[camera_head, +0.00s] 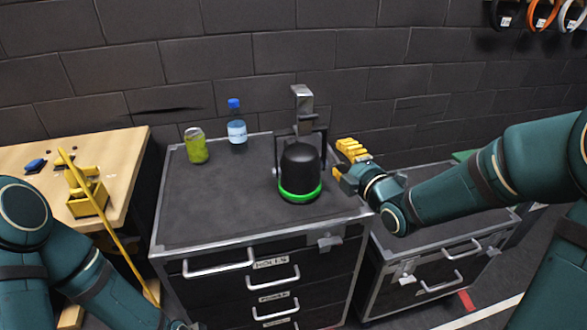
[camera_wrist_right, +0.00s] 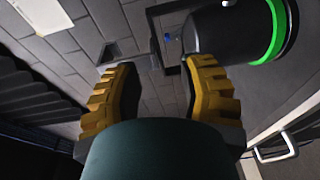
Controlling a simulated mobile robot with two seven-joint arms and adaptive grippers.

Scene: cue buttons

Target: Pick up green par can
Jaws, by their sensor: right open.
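The green par can (camera_head: 300,172) is a black lamp with a bright green ring around its lower rim. It stands on the black cabinet top, with a yoke and a grey clamp (camera_head: 302,98) rising behind it. In the right wrist view the par can (camera_wrist_right: 238,32) is at the upper right, beyond the right finger. My right gripper (camera_head: 339,160) is open and empty, with yellow fingers, just to the right of the par can and apart from it. Its fingers also show in the wrist view (camera_wrist_right: 160,68). My left arm is at the lower left, with its gripper out of view.
A green can (camera_head: 196,146) and a blue-capped bottle (camera_head: 237,128) stand at the back left of the cabinet top (camera_head: 200,212). A wooden table (camera_head: 125,160) with a yellow tool (camera_head: 88,198) is at left. A lower cabinet (camera_head: 440,240) stands at right under my right arm.

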